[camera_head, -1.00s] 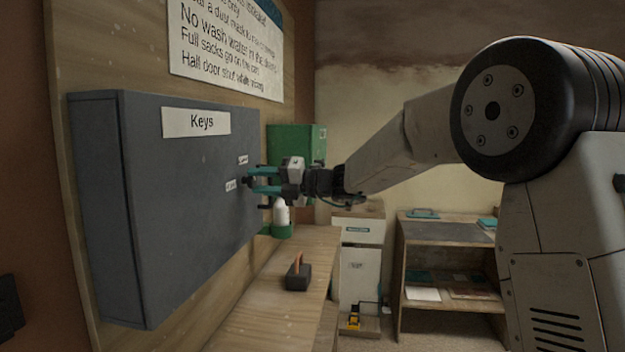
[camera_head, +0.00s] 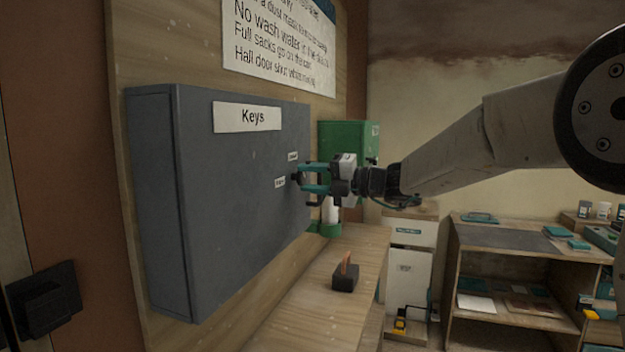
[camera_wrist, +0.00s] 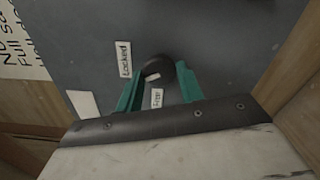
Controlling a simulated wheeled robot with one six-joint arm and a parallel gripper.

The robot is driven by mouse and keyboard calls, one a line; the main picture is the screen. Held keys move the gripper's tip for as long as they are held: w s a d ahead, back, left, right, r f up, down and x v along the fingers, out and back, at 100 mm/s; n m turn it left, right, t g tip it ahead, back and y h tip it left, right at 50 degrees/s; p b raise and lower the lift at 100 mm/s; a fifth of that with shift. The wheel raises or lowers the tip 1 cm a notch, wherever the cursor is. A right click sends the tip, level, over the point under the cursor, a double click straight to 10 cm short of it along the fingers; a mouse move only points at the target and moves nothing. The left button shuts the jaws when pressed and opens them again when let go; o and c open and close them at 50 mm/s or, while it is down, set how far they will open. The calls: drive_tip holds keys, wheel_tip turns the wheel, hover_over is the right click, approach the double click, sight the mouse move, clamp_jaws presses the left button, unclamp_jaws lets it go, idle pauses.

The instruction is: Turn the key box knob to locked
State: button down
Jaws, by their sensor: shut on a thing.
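The grey key box (camera_head: 235,220) hangs on the wooden board and carries a "Keys" label (camera_head: 247,117). Its dark round knob (camera_wrist: 157,68) shows in the wrist view with a pale mark on it. A "Locked" label (camera_wrist: 124,59) is beside the knob, and a second small label (camera_wrist: 157,98), hard to read, lies between the fingers. My gripper (camera_head: 305,179) has its teal fingers at the right part of the box front. In the wrist view my gripper (camera_wrist: 158,80) is shut on the knob, one finger on either side.
A green box (camera_head: 345,140) is behind my gripper, with a white bottle (camera_head: 331,211) below it. A wooden ledge with a dark block (camera_head: 345,277) runs under the key box. Shelves (camera_head: 530,270) stand at the right. A notice (camera_head: 280,45) hangs above.

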drive_tip(key=shift+s, duration=0.1)
idle(0.3)
drive_tip(key=c, duration=0.9)
unclamp_jaws()
drive_tip(key=v, duration=0.7)
drive_tip(key=shift+s+d, duration=0.1)
drive_tip(key=shift+d, duration=0.25)
